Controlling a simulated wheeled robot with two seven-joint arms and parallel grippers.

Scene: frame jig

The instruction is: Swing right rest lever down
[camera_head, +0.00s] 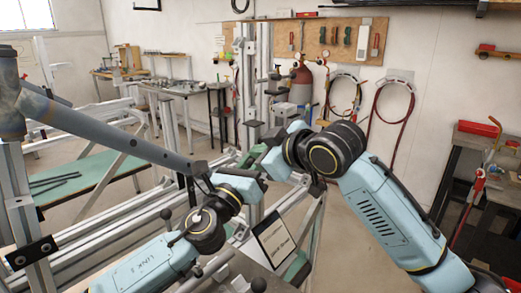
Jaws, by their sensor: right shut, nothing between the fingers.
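My right gripper (259,151) is at the middle of the head view, at the end of the blue arm from the right. It is small and dark here, shut and empty, close to the upright aluminium post of the jig (251,95). The right rest lever cannot be told apart clearly from the dark parts around the gripper, and I cannot tell whether they touch. My left arm (236,186) reaches in from the lower left, below the grey tube (110,132); its fingers are not clear enough to read.
Aluminium jig rails (110,226) cross the lower left. A tilted panel with writing (275,237) stands below the two wrists. Behind are a workbench (180,88), a red gas cylinder (301,84) and a tool board (327,39). Open floor (345,235) lies between the panel and my right arm.

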